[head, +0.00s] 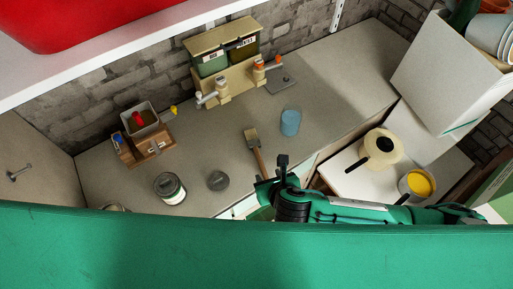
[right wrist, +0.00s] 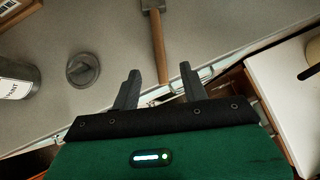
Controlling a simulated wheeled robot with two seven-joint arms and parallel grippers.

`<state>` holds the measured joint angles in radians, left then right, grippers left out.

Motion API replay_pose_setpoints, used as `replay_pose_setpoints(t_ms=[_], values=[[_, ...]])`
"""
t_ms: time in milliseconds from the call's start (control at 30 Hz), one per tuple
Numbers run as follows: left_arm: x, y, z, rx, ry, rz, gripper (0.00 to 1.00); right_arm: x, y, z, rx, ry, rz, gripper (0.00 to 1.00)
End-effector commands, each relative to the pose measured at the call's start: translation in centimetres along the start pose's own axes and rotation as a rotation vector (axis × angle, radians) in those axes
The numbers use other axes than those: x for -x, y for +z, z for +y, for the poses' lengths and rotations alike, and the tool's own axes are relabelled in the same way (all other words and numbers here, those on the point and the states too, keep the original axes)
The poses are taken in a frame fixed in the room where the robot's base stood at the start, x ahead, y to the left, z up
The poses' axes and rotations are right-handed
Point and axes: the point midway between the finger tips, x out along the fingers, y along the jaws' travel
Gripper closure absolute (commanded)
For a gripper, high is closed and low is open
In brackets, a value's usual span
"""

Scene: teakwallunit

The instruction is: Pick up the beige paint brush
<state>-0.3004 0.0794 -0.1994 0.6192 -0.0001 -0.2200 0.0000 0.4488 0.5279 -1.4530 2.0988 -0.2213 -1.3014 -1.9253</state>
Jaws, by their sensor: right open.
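The beige paint brush (head: 252,139) lies on the grey counter near its front edge. Its wooden handle points toward the edge and toward my right gripper (head: 272,172). In the right wrist view the brush handle (right wrist: 158,45) reaches down between the two dark fingers of the right gripper (right wrist: 159,74). The gripper is open, with a gap on both sides of the handle. Whether the fingers are level with the handle or above it, I cannot tell. My left gripper is not in view.
A blue cup (head: 290,122) stands right of the brush. A grey round lid (head: 218,180) and a paint can (head: 170,188) are to the left. A white surface at the right holds a cream pot (head: 383,146) and a yellow-filled pot (head: 418,184). Counter around the brush is clear.

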Motion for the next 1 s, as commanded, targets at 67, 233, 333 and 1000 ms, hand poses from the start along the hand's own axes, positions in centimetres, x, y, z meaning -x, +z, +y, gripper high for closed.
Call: replay_pose_setpoints(t_ms=[67, 233, 333, 1000], values=[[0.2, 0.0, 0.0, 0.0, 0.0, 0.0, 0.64, -0.5, 0.1, 0.0, -0.001, -0.001, 0.001, 0.55], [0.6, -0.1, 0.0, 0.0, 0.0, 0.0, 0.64, -1.2, 0.2, 0.0, -0.002, 0.0, 0.001, 0.55], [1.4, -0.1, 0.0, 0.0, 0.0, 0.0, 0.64, -2.0, 0.4, 0.0, -0.002, -0.002, 0.001, 0.55], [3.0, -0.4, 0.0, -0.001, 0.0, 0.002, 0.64, -6.1, 0.3, 0.0, -0.002, 0.0, 0.001, 0.57]])
